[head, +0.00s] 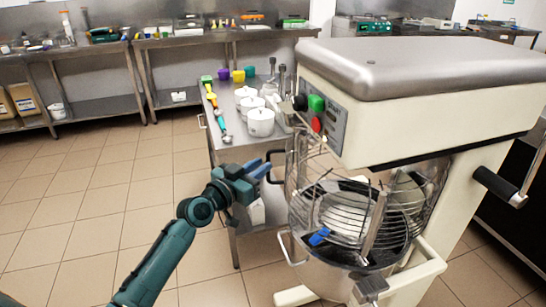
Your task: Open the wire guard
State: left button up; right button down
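The wire guard (312,172) is a cage of thin metal bars below the cream mixer's head. It curves around the space over the steel bowl (340,252). Curved bars also cross the bowl's top. I cannot tell clearly whether the guard is shut. A blue piece (319,237) sits at the front of the bowl's rim. My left gripper (266,169) has blue fingers that look parted, with nothing seen between them. It is left of the guard, apart from it in the picture, pointing toward it. My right gripper is not in view.
The mixer (420,105) has green and red buttons (316,112) on its front and a black-gripped lever (494,184) at right. A steel table (228,155) with white pots (260,122) stands behind my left gripper. Tiled floor (110,190) at left is clear.

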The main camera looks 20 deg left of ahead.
pick_arm(q)
jog(key=x, duration=0.6)
jog(key=shift+c, duration=0.3)
jog(key=shift+s, duration=0.1)
grip_shut()
